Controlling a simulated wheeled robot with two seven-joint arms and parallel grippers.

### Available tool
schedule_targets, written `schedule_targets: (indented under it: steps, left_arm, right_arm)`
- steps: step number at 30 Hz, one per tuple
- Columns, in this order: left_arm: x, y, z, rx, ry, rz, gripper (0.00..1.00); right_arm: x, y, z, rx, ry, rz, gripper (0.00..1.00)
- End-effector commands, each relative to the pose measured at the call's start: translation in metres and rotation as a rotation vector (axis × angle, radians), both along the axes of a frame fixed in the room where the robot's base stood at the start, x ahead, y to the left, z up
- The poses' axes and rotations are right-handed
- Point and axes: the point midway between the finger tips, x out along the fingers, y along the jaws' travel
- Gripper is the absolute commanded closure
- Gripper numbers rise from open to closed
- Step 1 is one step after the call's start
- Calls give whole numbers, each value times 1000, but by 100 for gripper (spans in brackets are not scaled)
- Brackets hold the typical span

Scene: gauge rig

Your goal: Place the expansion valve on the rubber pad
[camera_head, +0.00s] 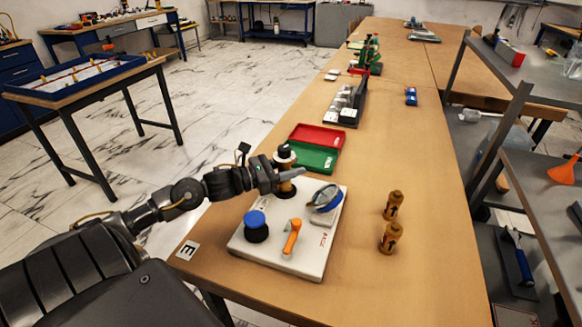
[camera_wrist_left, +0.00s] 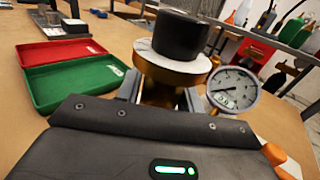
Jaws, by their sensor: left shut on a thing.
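My left gripper (camera_head: 288,174) reaches in from the left and is shut on the brass body of a black-capped fitting (camera_head: 285,156). In the left wrist view the fitting's black cap (camera_wrist_left: 181,35) and pale disc stand upright above a brass flange, between my fingers (camera_wrist_left: 160,92). The fitting is at the far left corner of a white board (camera_head: 262,257); my fingers partly hide its lower part. I cannot tell for sure which part is the expansion valve, and no rubber pad is clearly recognizable. My right gripper is not in view.
The board also bears a blue knob (camera_head: 256,219), an orange handle (camera_head: 292,236) and a blue-rimmed gauge (camera_head: 326,197). Brass cylinders (camera_head: 390,238) stand to its right. An open red and green case (camera_head: 314,158) lies behind. The table's right side is mostly clear.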

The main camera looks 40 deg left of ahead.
Motion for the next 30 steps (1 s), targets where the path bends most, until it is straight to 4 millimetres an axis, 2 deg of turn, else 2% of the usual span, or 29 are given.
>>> schedule_targets:
  steps: [3, 4, 8, 19, 21, 23, 30]
  left_arm:
    - [0, 0, -1, 0, -2, 0, 93]
    - [0, 0, -1, 0, 0, 0, 59]
    - [0, 0, -1, 0, 0, 0, 42]
    - [0, 0, 1, 0, 0, 0, 41]
    - [-2, 1, 1, 0, 2, 0, 41]
    - [-8, 4, -1, 1, 4, 0, 41]
    - [-41, 23, -2, 0, 7, 1, 41]
  right_arm:
    - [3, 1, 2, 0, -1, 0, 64]
    - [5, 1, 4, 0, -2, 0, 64]
    - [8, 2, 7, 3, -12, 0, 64]
    - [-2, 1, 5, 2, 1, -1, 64]
    - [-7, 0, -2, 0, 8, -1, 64]
    - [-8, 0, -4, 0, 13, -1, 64]
    - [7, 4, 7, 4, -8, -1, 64]
